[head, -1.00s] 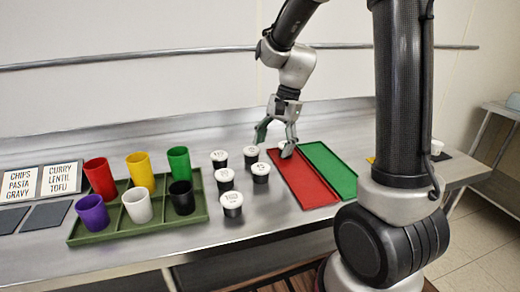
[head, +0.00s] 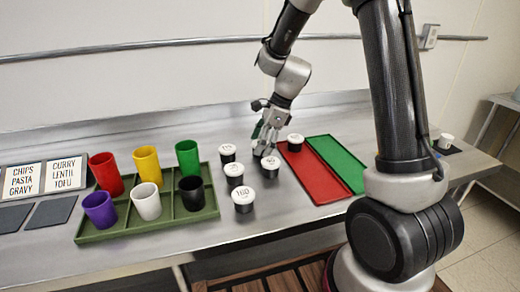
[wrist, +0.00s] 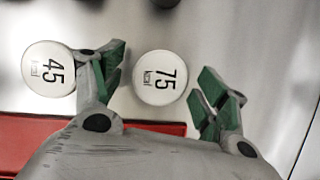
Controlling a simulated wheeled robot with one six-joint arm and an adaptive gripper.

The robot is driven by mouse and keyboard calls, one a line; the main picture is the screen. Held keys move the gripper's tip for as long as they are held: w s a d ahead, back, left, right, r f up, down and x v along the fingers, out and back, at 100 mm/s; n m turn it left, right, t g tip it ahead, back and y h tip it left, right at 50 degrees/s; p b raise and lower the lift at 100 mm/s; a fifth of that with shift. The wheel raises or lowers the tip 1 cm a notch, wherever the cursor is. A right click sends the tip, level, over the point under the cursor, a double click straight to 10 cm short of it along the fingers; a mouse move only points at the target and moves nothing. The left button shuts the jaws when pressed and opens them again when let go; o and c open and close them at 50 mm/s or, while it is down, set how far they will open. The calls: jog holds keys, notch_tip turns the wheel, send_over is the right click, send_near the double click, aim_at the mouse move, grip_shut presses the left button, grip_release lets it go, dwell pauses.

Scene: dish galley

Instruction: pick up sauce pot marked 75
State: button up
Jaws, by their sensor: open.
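The sauce pot marked 75 (wrist: 160,78) shows its white lid in the wrist view, between the spread fingers of my gripper (head: 265,137). There is a gap on each side of the lid, so the fingers look apart from it. My gripper is open and empty, with green finger pads, pointing down. In the head view this pot is mostly hidden behind my gripper. A pot marked 45 (wrist: 48,68) stands close beside the left finger in the wrist view.
Several other white-lidded pots stand close by, including one marked 160 (head: 243,196) in front. Another pot (head: 295,142) is at the far end of the red tray (head: 318,184). A green tray (head: 340,165) lies beyond it. A green divided tray (head: 150,228) holds coloured cups at left.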

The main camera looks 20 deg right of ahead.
jog(key=shift+a+f, duration=0.1)
jog(key=shift+f, duration=0.2)
jog(key=c, duration=1.1)
jog(key=shift+c, duration=0.2)
